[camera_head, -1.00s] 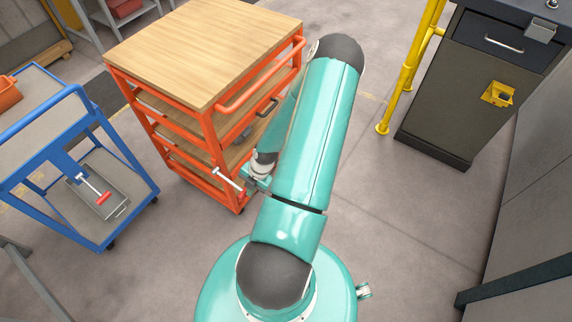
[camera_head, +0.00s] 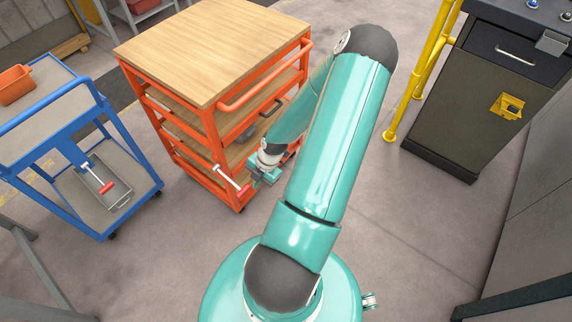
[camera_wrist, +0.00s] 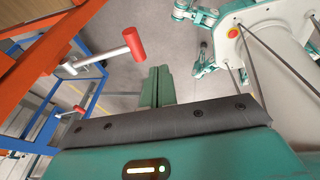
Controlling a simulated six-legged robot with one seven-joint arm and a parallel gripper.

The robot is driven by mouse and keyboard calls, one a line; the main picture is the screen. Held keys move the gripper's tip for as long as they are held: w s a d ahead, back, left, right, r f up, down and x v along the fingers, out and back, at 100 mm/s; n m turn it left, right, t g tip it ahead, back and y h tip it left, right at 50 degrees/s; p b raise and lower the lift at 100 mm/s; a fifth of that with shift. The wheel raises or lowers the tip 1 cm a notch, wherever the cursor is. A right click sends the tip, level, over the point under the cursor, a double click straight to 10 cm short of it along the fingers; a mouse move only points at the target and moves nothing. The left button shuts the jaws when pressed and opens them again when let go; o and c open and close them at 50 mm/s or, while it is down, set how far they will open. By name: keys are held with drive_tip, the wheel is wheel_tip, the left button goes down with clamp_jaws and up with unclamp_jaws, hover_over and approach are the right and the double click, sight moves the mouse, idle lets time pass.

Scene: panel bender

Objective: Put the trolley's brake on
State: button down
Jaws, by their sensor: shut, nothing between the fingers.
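The orange trolley (camera_head: 206,118) with a wooden top stands left of my arm. A pale lever (camera_head: 222,173) with a red knob (camera_head: 244,188) sticks out at its near lower corner. In the wrist view the lever's red knob (camera_wrist: 133,43) is left of and above my fingers, with a gap in the picture between them. My gripper (camera_wrist: 157,85) is shut and empty. In the head view my gripper (camera_head: 264,177) is low beside the trolley's near corner, just right of the knob. I cannot tell the gap in depth.
A blue trolley (camera_head: 70,132) stands at the left, with its own red-tipped lever (camera_head: 104,185) and an orange bin (camera_head: 15,85) on top. A yellow rail (camera_head: 425,70) and a dark cabinet (camera_head: 440,125) stand at the right. The floor between is clear.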

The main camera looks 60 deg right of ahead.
drive_tip(key=s+d+r, duration=0.2)
drive_tip(key=s+r, duration=0.6)
drive_tip(key=r, duration=0.4)
drive_tip(key=shift+s+d+r, duration=0.3)
drive_tip(key=shift+s+r, duration=0.05)
drive_tip(key=shift+r, duration=0.05)
drive_tip(key=shift+w, duration=0.1)
drive_tip(key=w+a+r+m+g+h, duration=0.25)
drive_tip(key=w+a+r+m, duration=0.35)
drive_tip(key=r, duration=0.3)
drive_tip(key=w+a+r+m+g+h, duration=0.1)
drive_tip(key=w+a+r+m+h, duration=0.2)
drive_tip(key=w+a+r, duration=0.5)
drive_tip(key=s+a+r+m+t+y, duration=0.2)
drive_tip(key=a+r+m+t, duration=0.4)
drive_tip(key=a+r, duration=0.8)
drive_tip(key=a+m, duration=0.1)
drive_tip(key=a, duration=0.3)
drive_tip(key=shift+s+a+r+y, duration=0.2)
drive_tip(key=shift+a+r+y, duration=0.15)
